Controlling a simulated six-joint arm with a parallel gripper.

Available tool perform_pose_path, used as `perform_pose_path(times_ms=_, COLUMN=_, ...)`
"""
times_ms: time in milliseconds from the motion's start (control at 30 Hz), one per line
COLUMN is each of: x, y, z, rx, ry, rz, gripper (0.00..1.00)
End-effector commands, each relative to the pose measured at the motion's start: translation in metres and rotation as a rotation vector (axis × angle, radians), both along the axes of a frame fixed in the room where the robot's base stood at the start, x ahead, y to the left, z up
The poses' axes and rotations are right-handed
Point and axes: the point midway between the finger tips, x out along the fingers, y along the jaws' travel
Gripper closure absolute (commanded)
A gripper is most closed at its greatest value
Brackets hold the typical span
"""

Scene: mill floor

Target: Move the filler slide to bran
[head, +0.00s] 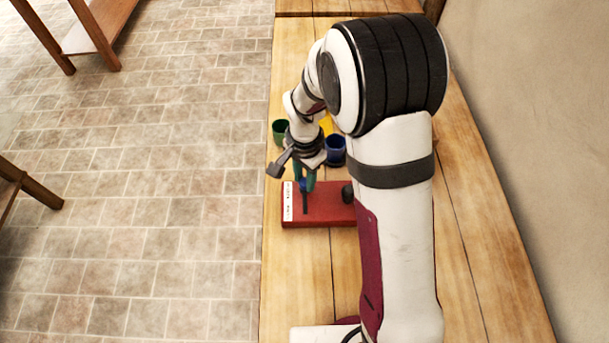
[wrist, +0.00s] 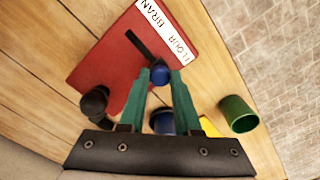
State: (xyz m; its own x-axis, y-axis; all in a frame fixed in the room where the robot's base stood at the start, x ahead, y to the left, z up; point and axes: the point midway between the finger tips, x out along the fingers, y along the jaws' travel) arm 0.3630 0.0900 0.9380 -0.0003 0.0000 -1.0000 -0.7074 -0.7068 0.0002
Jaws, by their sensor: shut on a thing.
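The filler is a red board (head: 325,216) lying on the wooden table, also seen in the wrist view (wrist: 105,58). A white label (wrist: 168,30) along one edge reads BRAN at one end and FLOUR at the other. A dark slot (wrist: 140,46) runs beside the label. The blue slide knob (wrist: 160,77) sits at the FLOUR end of the slot, with the bare slot stretching toward BRAN. My gripper (head: 306,184) has its green fingers shut on the knob, as the wrist view also shows (wrist: 160,80). The fingers partly hide the knob.
A black knob (wrist: 94,103) stands on the board away from the label. Behind the board stand a green cup (head: 280,131), a blue cup (head: 335,152) and a yellow thing (head: 326,124), partly hidden. The table (head: 300,280) is clear in front of the board.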

Motion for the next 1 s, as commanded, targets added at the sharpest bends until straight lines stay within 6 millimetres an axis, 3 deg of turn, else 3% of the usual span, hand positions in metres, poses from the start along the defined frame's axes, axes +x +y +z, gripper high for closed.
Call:
perform_pose_path(times_ms=367, x=-0.059, y=0.0, z=0.0, rx=0.0, ry=0.0, rz=0.001, gripper=1.0)
perform_pose_path(times_ms=700, x=-0.066, y=0.0, z=-0.001, rx=-0.001, ry=0.008, rz=-0.002, gripper=1.0)
perform_pose_path(times_ms=733, x=-0.067, y=0.0, z=-0.001, rx=-0.001, ry=0.008, rz=-0.002, gripper=0.65)
perform_pose_path(times_ms=867, x=-0.066, y=0.0, z=-0.001, rx=-0.001, ry=0.006, rz=-0.001, gripper=0.41)
perform_pose_path(times_ms=1000, x=-0.065, y=0.0, z=0.0, rx=-0.001, ry=0.004, rz=-0.001, gripper=0.38)
